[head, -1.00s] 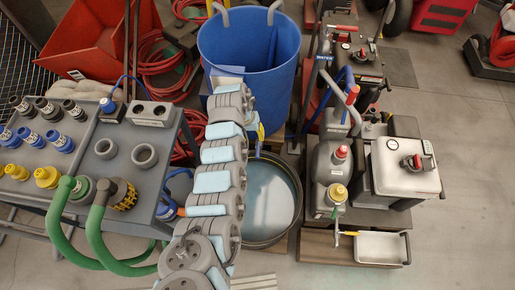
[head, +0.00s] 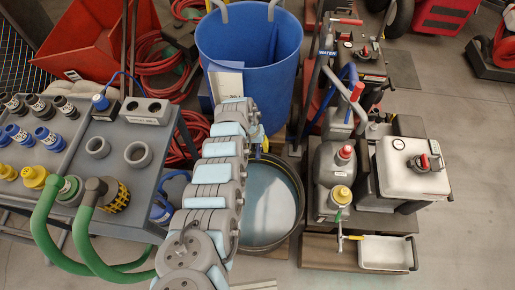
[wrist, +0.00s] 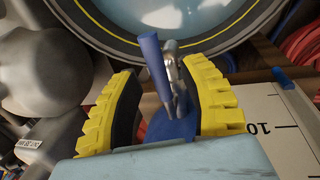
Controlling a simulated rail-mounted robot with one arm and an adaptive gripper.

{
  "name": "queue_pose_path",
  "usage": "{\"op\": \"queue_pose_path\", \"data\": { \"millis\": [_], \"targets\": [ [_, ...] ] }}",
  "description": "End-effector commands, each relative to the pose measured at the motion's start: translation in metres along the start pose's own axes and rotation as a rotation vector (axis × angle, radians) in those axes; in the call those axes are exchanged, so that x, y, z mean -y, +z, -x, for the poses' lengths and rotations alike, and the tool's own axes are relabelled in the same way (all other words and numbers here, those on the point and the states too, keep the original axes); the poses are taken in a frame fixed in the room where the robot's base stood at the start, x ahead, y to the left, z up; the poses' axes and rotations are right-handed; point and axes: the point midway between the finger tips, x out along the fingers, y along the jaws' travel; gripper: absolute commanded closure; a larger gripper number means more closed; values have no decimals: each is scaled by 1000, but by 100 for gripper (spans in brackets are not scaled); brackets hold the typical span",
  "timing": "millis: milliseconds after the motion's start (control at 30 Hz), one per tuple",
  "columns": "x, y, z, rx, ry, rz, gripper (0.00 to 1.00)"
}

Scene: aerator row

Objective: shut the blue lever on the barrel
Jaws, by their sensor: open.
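The blue barrel (head: 262,62) stands at the back centre in the head view. In the wrist view, a slim blue lever (wrist: 153,62) stands beside a metal tap (wrist: 174,70). My gripper (wrist: 162,74) is open, with one yellow-padded finger on each side of the lever and tap. The lever lies between the fingers, and I see a gap on both sides. In the head view my arm hides the lever and most of the gripper; only a yellow bit (head: 257,138) shows.
A round tub of water (head: 268,205) stands below the barrel. A white scale panel (wrist: 262,125) is close to the right finger. A grey bench (head: 115,180) with couplings and green hoses is at left, and grey machines (head: 410,165) are at right.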

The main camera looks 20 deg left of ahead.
Motion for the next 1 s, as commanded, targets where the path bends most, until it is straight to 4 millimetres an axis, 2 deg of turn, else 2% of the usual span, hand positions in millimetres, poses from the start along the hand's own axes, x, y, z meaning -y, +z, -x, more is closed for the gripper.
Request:
{"op": "queue_pose_path", "data": {
  "millis": [200, 333, 367, 833, 1000],
  "targets": [
    [0, 0, 0, -1, 0, 0, 59],
    [0, 0, 0, -1, 0, 0, 97],
    [0, 0, 0, -1, 0, 0, 100],
    [1, 0, 0, -2, 0, 8, 100],
    [5, 1, 2, -12, 0, 60, 100]
  ]
}}
